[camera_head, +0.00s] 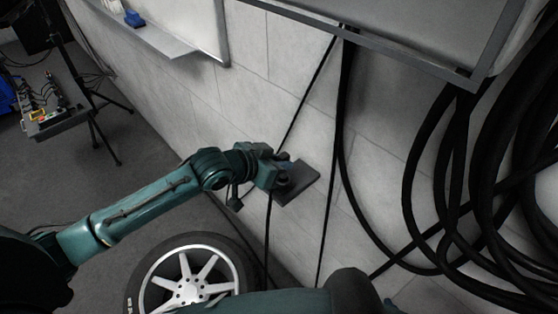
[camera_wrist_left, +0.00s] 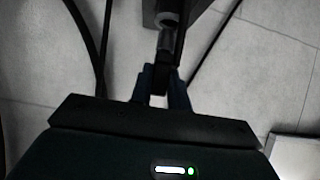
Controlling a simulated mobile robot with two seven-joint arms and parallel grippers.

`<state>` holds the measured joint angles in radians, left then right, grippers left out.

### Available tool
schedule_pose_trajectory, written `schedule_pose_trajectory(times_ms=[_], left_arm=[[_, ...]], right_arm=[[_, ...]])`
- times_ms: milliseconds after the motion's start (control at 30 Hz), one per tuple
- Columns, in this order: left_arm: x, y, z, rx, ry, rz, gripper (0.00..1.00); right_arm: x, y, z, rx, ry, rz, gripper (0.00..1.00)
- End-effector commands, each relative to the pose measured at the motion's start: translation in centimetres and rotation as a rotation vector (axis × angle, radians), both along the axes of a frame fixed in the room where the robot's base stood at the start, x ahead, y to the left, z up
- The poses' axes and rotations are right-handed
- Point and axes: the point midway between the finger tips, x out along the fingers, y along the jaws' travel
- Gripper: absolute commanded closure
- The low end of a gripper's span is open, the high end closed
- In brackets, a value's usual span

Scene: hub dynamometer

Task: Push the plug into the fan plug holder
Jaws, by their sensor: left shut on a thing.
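My left gripper (camera_head: 285,170) is at the tiled wall, right in front of a dark square plate (camera_head: 305,186), which appears to be the fan plug holder. In the left wrist view its two bluish fingers (camera_wrist_left: 162,88) are shut on the dark plug (camera_wrist_left: 165,48). The plug points at the dark holder (camera_wrist_left: 150,13) at the top edge and lines up with a round part there. I cannot tell whether they touch or how deep the plug sits. In the head view the gripper hides the plug. My right gripper is out of view.
Black cables (camera_head: 343,120) hang down the wall beside the holder, with large coils (camera_head: 440,190) at the right. A grey-framed panel (camera_head: 380,45) is above. A tripod tray (camera_head: 55,122) is at the far left. The floor between is clear.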

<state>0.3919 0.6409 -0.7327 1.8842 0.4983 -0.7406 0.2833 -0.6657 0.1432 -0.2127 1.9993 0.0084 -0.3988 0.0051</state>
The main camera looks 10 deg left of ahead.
Motion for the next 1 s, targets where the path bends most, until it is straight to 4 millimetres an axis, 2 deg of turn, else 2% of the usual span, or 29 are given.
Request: schedule_pose_trajectory(times_ms=[567,1000], left_arm=[[0.0,0.0,-1.0,0.001,0.001,0.000,1.00],[0.0,0.0,-1.3,0.000,0.000,0.000,1.00]], right_arm=[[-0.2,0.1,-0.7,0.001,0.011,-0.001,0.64],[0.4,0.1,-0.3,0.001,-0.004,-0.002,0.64]])
